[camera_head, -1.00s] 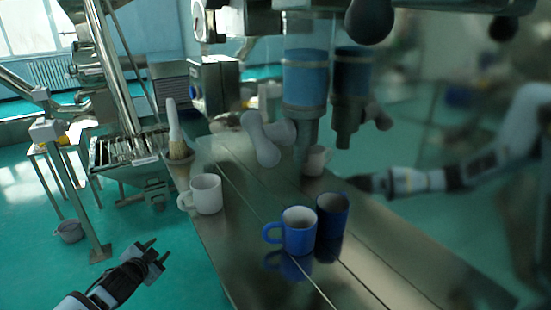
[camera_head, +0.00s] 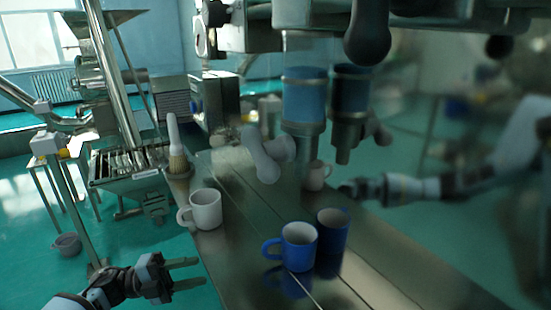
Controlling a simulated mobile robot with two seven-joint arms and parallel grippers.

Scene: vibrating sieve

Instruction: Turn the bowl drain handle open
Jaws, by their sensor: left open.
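A grey lever handle with rounded ends (camera_head: 262,155) hangs beside the steel outlet under the blue sleeve (camera_head: 305,95); I take it as the bowl drain handle. My right gripper is not in view.
A white mug (camera_head: 206,209), a blue mug (camera_head: 299,246) and a brush (camera_head: 176,150) stand on the steel table (camera_head: 235,240). A shiny panel at right mirrors the mugs, outlet and my arm. Another dark-grey knob (camera_head: 367,32) hangs above.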

